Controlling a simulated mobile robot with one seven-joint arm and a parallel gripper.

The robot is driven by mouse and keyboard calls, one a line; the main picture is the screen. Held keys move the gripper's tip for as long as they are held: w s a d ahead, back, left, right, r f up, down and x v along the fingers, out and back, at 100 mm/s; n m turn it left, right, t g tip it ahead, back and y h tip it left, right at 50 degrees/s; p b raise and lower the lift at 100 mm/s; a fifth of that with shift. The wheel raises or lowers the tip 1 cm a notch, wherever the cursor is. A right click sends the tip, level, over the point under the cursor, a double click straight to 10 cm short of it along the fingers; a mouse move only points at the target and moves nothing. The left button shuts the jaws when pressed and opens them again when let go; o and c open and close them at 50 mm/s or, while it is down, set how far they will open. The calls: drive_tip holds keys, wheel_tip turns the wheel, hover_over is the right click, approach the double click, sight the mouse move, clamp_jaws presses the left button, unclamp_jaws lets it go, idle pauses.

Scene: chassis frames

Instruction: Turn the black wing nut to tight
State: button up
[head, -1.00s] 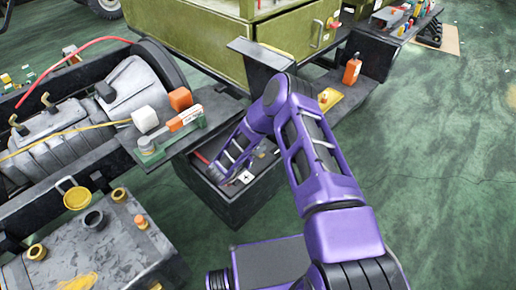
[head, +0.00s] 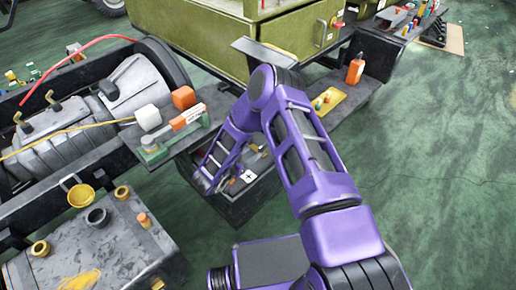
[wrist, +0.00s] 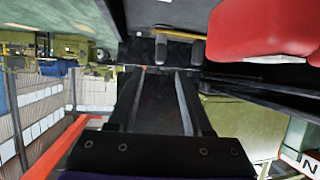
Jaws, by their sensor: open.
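I cannot make out the black wing nut in either view. In the head view my gripper (head: 206,182) is at the left side of the dark open battery box (head: 232,212), partly hidden behind my own purple arm. A white label with a black cross (head: 248,177) lies on top of the box, just right of the gripper. In the wrist view my gripper (wrist: 162,75) is open, with dark fingers reaching up the picture. A dark surface shows between them, and I see nothing held. Small dark blocks (wrist: 197,50) sit near the fingertips.
A red rounded part (wrist: 268,30) is close at the upper right of the wrist view. Green floor is free at right.

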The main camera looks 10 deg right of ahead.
drive_tip(key=v, duration=1)
drive_tip(key=shift+s, duration=0.15)
drive_tip(key=shift+a+r, duration=0.1)
